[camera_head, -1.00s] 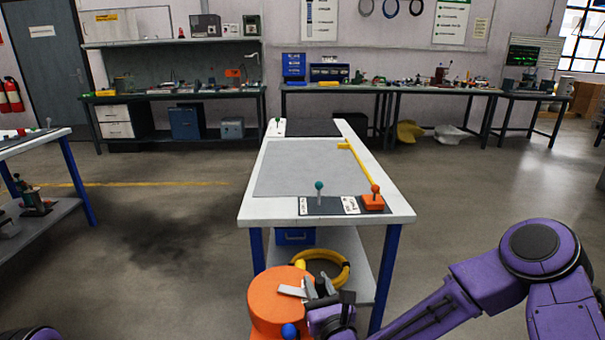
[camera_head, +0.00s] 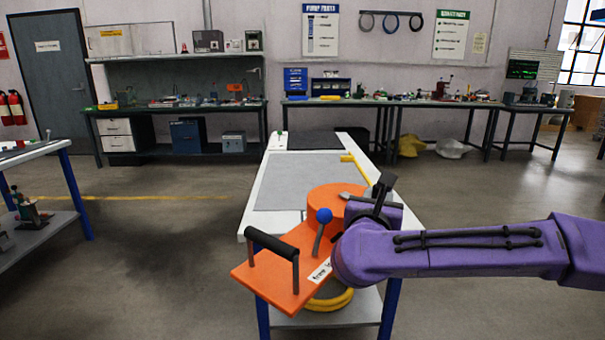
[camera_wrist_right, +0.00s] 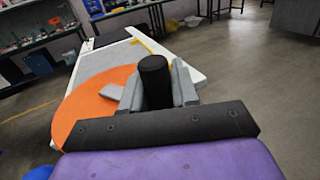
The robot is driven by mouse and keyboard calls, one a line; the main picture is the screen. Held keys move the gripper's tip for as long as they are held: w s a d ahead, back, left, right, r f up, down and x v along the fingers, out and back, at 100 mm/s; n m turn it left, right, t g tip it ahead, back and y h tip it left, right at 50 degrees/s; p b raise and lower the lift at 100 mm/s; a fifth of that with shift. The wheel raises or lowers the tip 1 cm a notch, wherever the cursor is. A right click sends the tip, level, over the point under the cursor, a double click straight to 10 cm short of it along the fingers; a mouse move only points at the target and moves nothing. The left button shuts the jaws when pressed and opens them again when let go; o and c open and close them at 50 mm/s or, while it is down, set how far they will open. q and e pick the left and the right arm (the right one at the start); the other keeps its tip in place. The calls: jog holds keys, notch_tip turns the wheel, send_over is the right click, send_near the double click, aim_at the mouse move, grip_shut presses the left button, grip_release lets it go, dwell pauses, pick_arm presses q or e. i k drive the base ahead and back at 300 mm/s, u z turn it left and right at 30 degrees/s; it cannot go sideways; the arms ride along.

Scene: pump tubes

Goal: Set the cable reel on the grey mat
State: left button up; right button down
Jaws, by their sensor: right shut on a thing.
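The cable reel (camera_head: 322,207) looks to be the orange piece with a round drum, a flat plate with a black bar handle, and a blue-knobbed lever. My right gripper (camera_head: 372,203) is shut on its black grip, which the right wrist view shows upright between the fingers (camera_wrist_right: 157,85), with the orange disc (camera_wrist_right: 85,108) beside it. The reel is held, slightly tilted, before and over the near end of the white table. The grey mat (camera_head: 292,180) lies flat on the tabletop beyond it and looks bare; its near part is covered by the reel. My left gripper is out of view.
A yellow bar (camera_head: 357,170) lies along the mat's right side. A dark panel (camera_head: 315,141) is at the table's far end. A yellow coil (camera_head: 330,300) is on the lower shelf. The reel and my arm hide the table's near right corner.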

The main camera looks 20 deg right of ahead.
aim_at(309, 183)
jog(key=i, duration=1.9)
